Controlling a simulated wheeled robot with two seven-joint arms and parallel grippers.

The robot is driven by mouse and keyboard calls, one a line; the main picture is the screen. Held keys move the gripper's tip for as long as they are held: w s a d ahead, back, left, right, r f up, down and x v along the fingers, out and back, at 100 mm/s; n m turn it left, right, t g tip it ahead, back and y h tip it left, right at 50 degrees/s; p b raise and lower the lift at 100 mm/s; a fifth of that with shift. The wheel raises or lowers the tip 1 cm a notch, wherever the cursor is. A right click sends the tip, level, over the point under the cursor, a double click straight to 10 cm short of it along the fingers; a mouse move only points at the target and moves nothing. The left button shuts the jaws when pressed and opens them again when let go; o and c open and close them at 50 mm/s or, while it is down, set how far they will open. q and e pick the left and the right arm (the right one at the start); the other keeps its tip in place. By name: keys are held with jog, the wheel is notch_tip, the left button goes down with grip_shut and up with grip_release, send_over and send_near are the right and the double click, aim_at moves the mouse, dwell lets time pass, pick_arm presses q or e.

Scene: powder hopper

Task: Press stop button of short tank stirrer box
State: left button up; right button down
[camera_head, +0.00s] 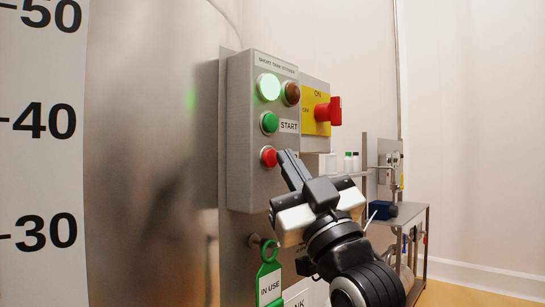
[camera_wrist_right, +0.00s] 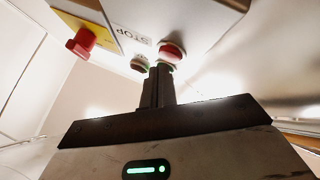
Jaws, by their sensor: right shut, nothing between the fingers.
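The grey stirrer control box (camera_head: 240,130), labelled for the short tank stirrer, is mounted on the metal wall. Its red stop button (camera_head: 268,157) is below the green start button (camera_head: 269,123). My right gripper (camera_head: 286,157) is shut and empty, its fingertips just right of the red button in the head view and hiding most of its label. In the right wrist view the fingertips (camera_wrist_right: 159,70) are close below the red button (camera_wrist_right: 171,51), near the STOP label (camera_wrist_right: 131,37). I cannot tell whether they touch the button. My left gripper is not in view.
A lit green lamp (camera_head: 268,87) and a dark brown lamp (camera_head: 291,94) top the box. A red rotary switch (camera_head: 328,110) on a yellow plate juts out to the right. A green IN USE tag (camera_head: 269,283) hangs below. A metal cart (camera_head: 412,213) stands behind.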

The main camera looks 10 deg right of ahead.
jog(key=shift+w+a, duration=0.35)
jog(key=shift+w, duration=0.1)
dwell(0.7)
jog(key=shift+s+d, duration=0.5)
jog(key=shift+s, duration=0.15)
jog(key=s+d, duration=0.1)
jog(key=s, duration=0.1)
jog(key=s+d+p, duration=0.1)
jog(key=s+d, duration=0.1)
dwell(0.7)
dwell(0.5)
